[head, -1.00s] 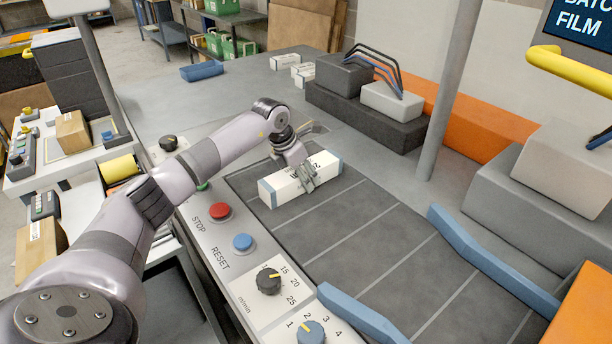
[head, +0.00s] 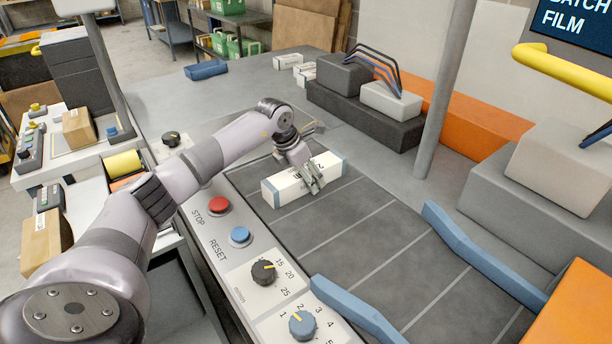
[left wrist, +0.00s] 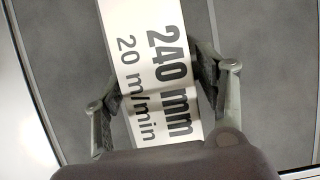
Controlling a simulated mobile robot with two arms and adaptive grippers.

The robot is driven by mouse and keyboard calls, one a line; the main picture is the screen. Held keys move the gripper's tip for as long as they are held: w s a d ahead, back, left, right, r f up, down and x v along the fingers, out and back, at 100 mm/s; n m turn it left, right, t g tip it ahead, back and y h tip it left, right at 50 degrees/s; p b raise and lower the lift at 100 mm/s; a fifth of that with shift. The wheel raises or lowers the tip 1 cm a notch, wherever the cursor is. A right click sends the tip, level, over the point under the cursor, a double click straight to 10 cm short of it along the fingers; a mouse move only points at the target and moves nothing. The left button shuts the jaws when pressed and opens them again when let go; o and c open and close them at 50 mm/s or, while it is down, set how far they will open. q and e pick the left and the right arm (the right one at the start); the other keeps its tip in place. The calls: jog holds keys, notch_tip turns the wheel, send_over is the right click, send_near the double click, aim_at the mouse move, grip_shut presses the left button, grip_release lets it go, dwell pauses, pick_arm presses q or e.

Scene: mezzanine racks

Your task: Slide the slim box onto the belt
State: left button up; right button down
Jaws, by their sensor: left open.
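The slim box (head: 287,188) is white with blue end bands and dark print. It lies flat on the dark grey belt (head: 385,250), across its far end. My left gripper (head: 313,182) reaches down over the box's middle, with its fingers astride it. In the left wrist view the box (left wrist: 150,60) reads "240 mm" and "20 m/min" and runs between the open fingers (left wrist: 158,95). The right-hand finger is close to the box's edge; contact is unclear. The left-hand finger stands slightly apart from it. My right gripper is not in view.
A control panel with a red STOP button (head: 218,205), a blue RESET button (head: 240,236) and dials runs along the belt's left side. Blue guide rails (head: 480,258) stand at the near end. A grey post (head: 440,95) rises beyond the belt. The belt's middle is clear.

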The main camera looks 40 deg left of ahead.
pick_arm(q)
jog(key=shift+o, duration=0.5)
jog(key=v, duration=1.2)
